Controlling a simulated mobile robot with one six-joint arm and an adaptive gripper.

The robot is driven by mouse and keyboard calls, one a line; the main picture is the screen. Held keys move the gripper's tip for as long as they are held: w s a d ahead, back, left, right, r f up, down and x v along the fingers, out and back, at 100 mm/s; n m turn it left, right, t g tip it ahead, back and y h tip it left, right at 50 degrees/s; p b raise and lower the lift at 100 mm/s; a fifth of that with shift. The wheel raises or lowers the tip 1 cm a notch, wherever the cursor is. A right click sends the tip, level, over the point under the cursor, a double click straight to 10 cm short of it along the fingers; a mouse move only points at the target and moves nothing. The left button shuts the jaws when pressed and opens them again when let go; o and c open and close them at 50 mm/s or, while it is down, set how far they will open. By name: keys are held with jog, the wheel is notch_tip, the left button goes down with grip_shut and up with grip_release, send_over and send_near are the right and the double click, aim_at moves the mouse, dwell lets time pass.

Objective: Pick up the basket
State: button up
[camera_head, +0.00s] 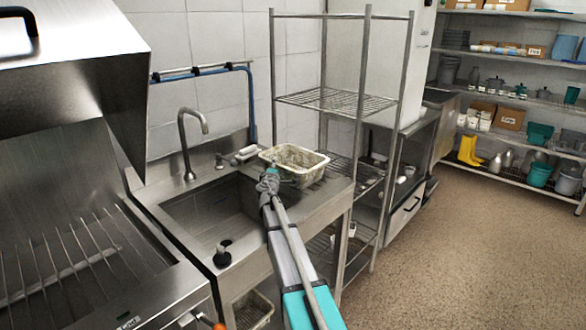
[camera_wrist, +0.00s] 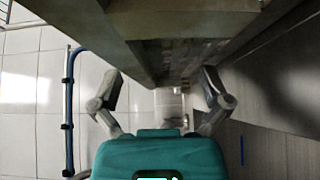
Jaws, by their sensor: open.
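A pale beige perforated basket (camera_head: 312,171) sits upright on the steel counter right of the sink basin. Its inside looks empty. My gripper (camera_head: 270,178) is at the basket's near left side, and some of that side is hidden behind it. In the wrist view, my gripper (camera_wrist: 160,90) is open, with its fingers spread left and right. The basket (camera_wrist: 195,22) fills the top middle there, very close, and part of it shows between the fingers. I cannot tell whether either finger touches it.
A tap (camera_head: 188,140) rises behind the sink basin (camera_head: 210,215). A wire shelf rack (camera_head: 340,102) stands close at the basket's right. Another basket (camera_head: 253,310) is below the sink. A steel grill (camera_head: 85,255) is at the left. The floor at right is clear.

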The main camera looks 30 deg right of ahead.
jog(key=shift+c, duration=0.2)
jog(key=c, duration=0.6)
jog(key=shift+r, duration=0.1)
jog(key=c, duration=0.7)
jog(key=shift+s+a, duration=0.1)
jog(key=shift+s, duration=0.05)
grip_shut()
jog(key=shift+r, duration=0.1)
